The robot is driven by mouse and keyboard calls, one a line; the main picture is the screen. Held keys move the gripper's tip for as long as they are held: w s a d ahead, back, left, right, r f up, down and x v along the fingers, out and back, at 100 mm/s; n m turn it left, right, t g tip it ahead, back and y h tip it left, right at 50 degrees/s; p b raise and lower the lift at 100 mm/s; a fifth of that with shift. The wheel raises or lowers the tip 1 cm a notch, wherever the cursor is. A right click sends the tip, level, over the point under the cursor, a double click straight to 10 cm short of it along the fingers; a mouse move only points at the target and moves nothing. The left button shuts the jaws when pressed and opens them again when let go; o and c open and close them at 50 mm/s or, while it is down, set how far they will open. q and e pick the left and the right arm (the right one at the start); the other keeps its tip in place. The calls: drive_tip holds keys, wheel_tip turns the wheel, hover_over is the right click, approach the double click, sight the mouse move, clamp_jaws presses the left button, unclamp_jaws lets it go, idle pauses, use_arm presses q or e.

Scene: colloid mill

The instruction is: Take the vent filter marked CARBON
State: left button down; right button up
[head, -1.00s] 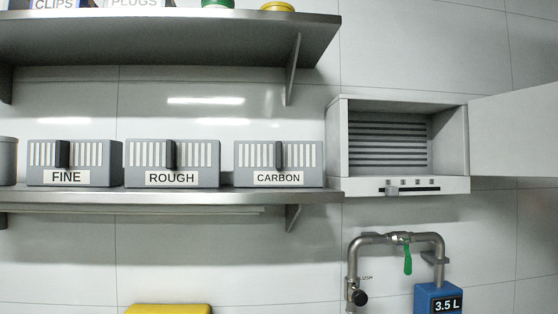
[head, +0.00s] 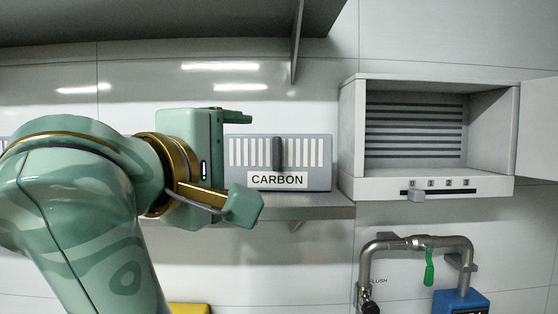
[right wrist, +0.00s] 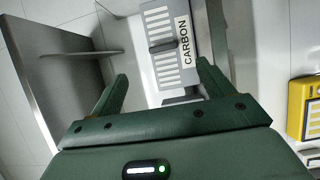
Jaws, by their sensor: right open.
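The vent filter marked CARBON (head: 244,180) is a grey box with white slats, a dark upright handle (head: 278,153) and a white label. It stands on the lower shelf (head: 320,205). It also shows in the right wrist view (right wrist: 188,68), tilted, ahead of the fingers. My right gripper (head: 243,162) is open and empty, left of the filter's handle in the head view, with its fingers toward the filter. In the right wrist view its two fingers (right wrist: 162,70) stand apart, with the filter beyond them. My left gripper is not in view.
An open cabinet (head: 350,140) with a slatted back stands right of the filter, its door (head: 540,130) swung right. The upper shelf (head: 180,25) and its bracket (head: 297,45) are above. A pipe (head: 400,243) with a green lever is below. My arm hides the shelf's left part.

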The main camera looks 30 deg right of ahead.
sight(276, 155)
drive_tip(key=p+x, duration=0.1)
drive_tip(key=x, duration=0.6)
drive_tip(key=shift+d+r, duration=0.1)
drive_tip(key=shift+d, duration=0.05)
drive_tip(key=shift+w+d+p, duration=0.35)
drive_tip(key=shift+p, duration=0.25)
drive_tip(key=x, duration=0.2)
drive_tip(key=p+x, duration=0.1)
drive_tip(key=x, duration=0.1)
drive_tip(key=shift+w+a+f+p, duration=0.15)
drive_tip(key=shift+w+f+p, duration=0.05)
drive_tip(key=shift+p, duration=0.1)
drive_tip(key=shift+w+d+f, duration=0.15)
drive_tip(key=shift+d, duration=0.15)
drive_tip(key=shift+a, duration=0.25)
drive_tip(key=c, duration=1.2)
